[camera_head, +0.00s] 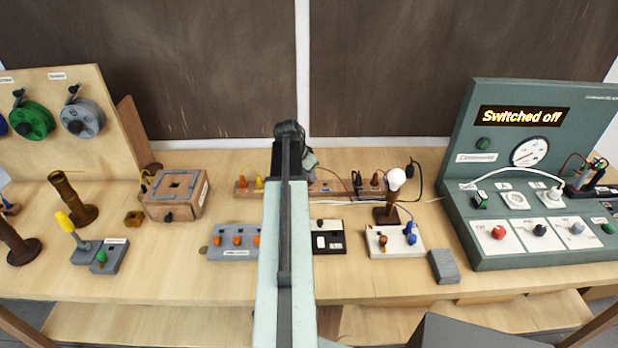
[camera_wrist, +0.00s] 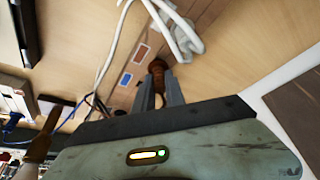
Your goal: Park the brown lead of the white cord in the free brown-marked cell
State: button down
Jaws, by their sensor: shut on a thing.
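My gripper (camera_wrist: 158,92) is shut on a brown lead end (camera_wrist: 157,68) in the wrist view. The lead end is over or beside the wooden rail (camera_wrist: 172,38), close to its brown-marked label (camera_wrist: 141,53). A blue-marked label (camera_wrist: 125,79) lies further along the rail. I cannot tell whether the lead end touches the rail or sits in a cell. The white cord (camera_wrist: 121,32) loops above in that picture. In the head view my arm hides the rail's middle and my fingertips; the rail's right part (camera_head: 325,187) shows.
In the head view, orange (camera_head: 242,183) and yellow (camera_head: 259,183) leads stand at the rail's left end. Black (camera_head: 357,180) and brown (camera_head: 375,179) ones stand at its right end. The green console (camera_head: 540,235) reads "Switched off".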

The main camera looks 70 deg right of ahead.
jog(key=shift+f+b, duration=0.55)
dwell(0.7)
jog(key=c, duration=1.3)
grip_release()
jog(key=p+v, duration=0.7)
jog(key=v, duration=0.1)
jog(key=shift+d+f, duration=0.1)
